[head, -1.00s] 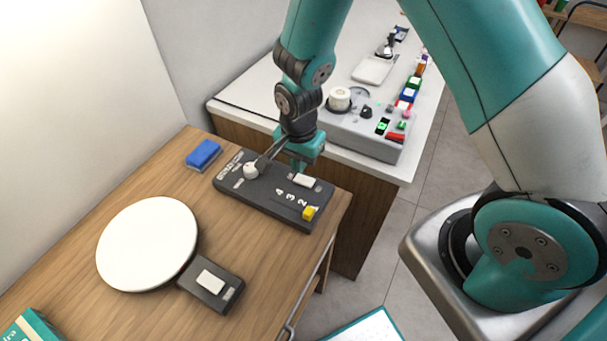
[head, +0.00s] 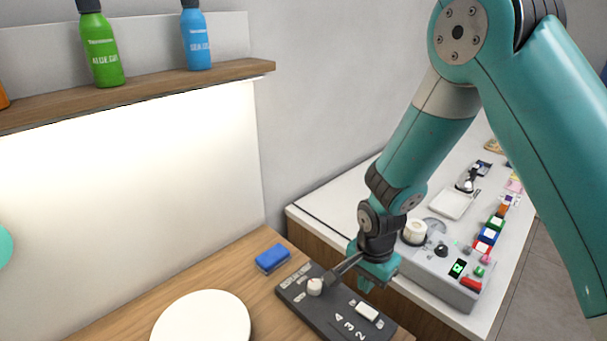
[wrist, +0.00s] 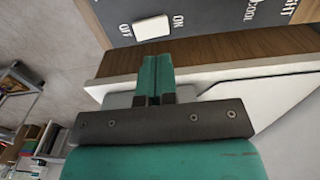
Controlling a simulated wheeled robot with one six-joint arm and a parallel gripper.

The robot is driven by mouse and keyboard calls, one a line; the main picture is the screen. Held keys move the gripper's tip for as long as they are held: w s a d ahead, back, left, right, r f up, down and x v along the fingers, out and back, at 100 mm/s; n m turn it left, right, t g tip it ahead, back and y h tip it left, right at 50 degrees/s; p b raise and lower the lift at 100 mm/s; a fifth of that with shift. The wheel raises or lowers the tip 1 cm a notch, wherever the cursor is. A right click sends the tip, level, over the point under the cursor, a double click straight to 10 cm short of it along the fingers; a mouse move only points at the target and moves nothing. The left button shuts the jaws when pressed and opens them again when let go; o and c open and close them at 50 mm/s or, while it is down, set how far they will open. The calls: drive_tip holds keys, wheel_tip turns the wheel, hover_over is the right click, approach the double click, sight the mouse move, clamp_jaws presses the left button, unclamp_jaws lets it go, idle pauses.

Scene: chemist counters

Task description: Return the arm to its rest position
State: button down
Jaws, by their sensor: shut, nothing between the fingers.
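My arm (head: 410,150) reaches down from the upper right in the head view, folded at the elbow. My gripper (head: 364,287) points down above the far right side of the dark control panel (head: 313,310). In the wrist view my gripper (wrist: 155,78) has its two teal fingers together with nothing between them. The panel's ON/OFF switch (wrist: 151,27) shows past the fingertips, apart from them.
A blue block (head: 272,258) and a white round plate (head: 203,322) are on the wooden counter. A grey device (head: 440,265) with buttons stands on the white counter close to my gripper. A shelf (head: 140,95) with bottles hangs on the left wall.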

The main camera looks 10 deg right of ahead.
drive_tip(key=s+a+r+n+y+b, duration=0.1)
drive_tip(key=s+a+r+n, duration=0.2)
drive_tip(key=r, duration=0.4)
drive_tip(key=s+a+r+n+y+b, duration=0.1)
drive_tip(key=s+r+n+y, duration=0.1)
drive_tip(key=s+r+n, duration=0.45)
drive_tip(key=s+r+n+y+b, duration=0.1)
drive_tip(key=s+r+n, duration=0.7)
drive_tip(key=s, duration=0.1)
drive_tip(key=shift+a+r, duration=0.4)
